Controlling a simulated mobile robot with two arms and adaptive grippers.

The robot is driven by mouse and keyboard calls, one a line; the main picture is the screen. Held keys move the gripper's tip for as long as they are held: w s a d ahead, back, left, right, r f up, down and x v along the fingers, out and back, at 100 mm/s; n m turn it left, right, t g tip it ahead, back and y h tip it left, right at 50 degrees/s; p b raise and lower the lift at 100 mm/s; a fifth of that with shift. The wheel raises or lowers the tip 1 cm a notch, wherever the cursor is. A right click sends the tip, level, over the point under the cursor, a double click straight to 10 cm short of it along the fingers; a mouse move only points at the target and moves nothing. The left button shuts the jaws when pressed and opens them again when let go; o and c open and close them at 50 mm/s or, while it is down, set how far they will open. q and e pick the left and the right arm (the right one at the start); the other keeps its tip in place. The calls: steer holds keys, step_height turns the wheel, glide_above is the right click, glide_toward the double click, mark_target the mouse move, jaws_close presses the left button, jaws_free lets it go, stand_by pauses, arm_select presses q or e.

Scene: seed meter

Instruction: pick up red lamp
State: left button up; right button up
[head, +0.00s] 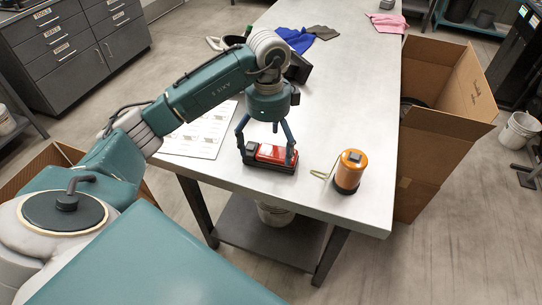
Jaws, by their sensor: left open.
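The red lamp (272,154) is a small red and black block lying on the pale table near its front edge. My left gripper (267,156) is directly above it, pointing down, with its two blue-grey fingers spread to either side of the lamp. The fingers are open; whether they touch the lamp cannot be told. My right gripper is not in view.
An orange and black cylinder (349,171) with a bent wire handle stands right of the lamp. A printed sheet (204,134) lies left. Blue cloth (294,39) and other items lie farther back. An open cardboard box (428,140) stands against the table's right side.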

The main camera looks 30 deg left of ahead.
mark_target(270, 154)
arm_select(q)
steer(key=f, duration=0.1)
steer(key=f+p, duration=0.1)
steer(key=f, duration=0.3)
steer(key=shift+w+a+p, duration=0.1)
steer(key=shift+w+p, duration=0.2)
steer(key=shift+p, duration=0.05)
steer(key=c, duration=1.2)
